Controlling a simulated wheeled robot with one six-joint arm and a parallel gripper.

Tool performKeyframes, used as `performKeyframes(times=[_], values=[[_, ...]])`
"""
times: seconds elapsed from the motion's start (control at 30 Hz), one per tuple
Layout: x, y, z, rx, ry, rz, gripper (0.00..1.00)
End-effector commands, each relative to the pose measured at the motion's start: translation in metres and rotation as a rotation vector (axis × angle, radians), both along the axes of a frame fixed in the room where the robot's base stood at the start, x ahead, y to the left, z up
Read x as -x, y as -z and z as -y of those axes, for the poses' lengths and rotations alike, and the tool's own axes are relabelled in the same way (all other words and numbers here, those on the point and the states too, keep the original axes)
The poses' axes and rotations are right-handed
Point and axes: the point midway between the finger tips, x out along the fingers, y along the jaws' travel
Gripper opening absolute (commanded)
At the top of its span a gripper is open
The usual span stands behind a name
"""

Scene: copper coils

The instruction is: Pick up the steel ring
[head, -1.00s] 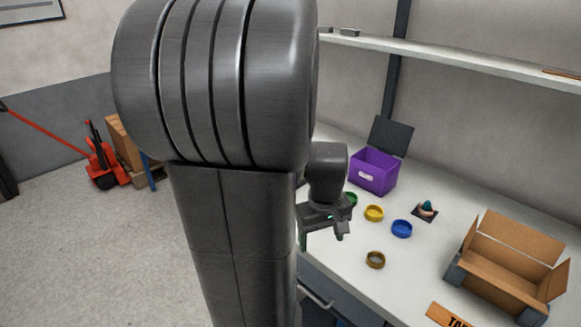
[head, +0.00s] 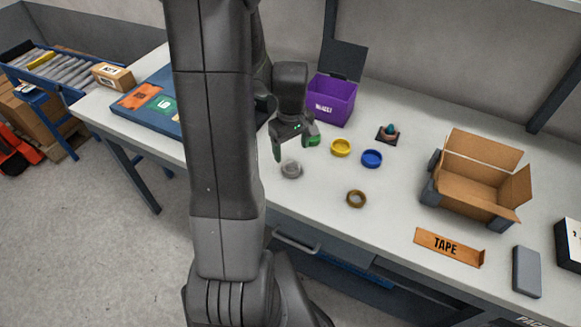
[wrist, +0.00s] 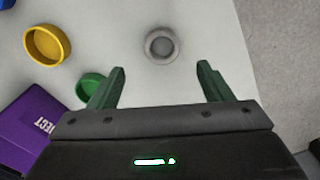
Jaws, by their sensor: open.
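The steel ring (head: 291,169) is a small grey ring lying on the white table near its front edge. In the wrist view the steel ring (wrist: 162,45) lies ahead of the fingertips, roughly centred between them and apart from both. My gripper (head: 296,148) is above the table, just behind the ring in the head view. In the wrist view my gripper (wrist: 162,78) has its two green fingers spread wide, with nothing between them.
Yellow (head: 340,147), blue (head: 371,158) and brown (head: 356,198) rings lie to the right. A green ring (wrist: 92,87) is near the left finger. A purple bin (head: 332,100) stands behind, and an open cardboard box (head: 474,180) stands at right.

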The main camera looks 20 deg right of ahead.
Motion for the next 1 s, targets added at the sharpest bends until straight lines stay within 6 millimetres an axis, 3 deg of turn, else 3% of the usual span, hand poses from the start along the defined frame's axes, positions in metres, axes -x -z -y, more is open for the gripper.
performKeyframes(times=[0.33,0.7,1.0], values=[[0.001,0.024,-0.001,-0.001,0.000,-0.001,0.73],[0.004,0.064,-0.002,-0.001,0.000,-0.001,0.73],[0.003,0.069,-0.002,0.001,0.001,0.001,0.73]])
